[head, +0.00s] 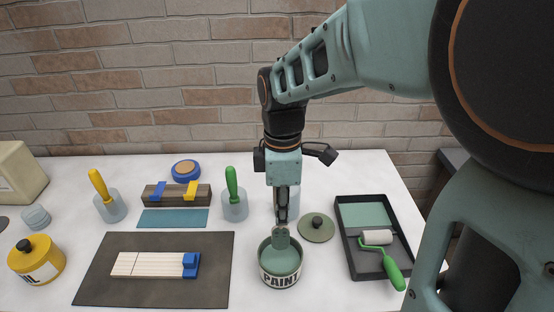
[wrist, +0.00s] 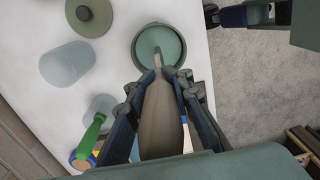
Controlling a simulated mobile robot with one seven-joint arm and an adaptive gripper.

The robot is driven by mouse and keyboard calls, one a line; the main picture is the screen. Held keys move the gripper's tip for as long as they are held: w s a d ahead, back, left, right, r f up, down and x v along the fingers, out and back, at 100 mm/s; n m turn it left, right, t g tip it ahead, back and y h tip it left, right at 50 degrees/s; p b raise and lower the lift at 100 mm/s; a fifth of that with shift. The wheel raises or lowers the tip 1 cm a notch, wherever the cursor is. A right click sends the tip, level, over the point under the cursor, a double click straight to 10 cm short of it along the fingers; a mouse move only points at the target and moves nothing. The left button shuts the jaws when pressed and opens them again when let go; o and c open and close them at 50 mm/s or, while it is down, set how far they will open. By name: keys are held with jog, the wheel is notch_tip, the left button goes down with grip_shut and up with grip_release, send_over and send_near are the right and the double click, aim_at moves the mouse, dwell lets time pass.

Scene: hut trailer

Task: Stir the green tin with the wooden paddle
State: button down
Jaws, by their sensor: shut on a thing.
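The green tin (head: 280,279), labelled PAINT, stands open and upright on the white table and holds green paint. It also shows in the wrist view (wrist: 139,50). My gripper (head: 281,217) is above the tin, pointing down, and is shut on the wooden paddle. The brown paddle (wrist: 162,118) runs between my fingers in the wrist view, with its narrow end over the paint. How deep the tip sits is hidden.
A round green lid (head: 316,228) lies right of the tin, beside a black tray (head: 347,248) with a green-handled roller (head: 391,268). A clear cup (wrist: 68,68) stands behind the tin. A green-handled tool in a cup (head: 234,208) and a dark mat (head: 210,270) are left.

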jog(key=shift+r+p, duration=2.1)
jog(key=shift+r, duration=0.45)
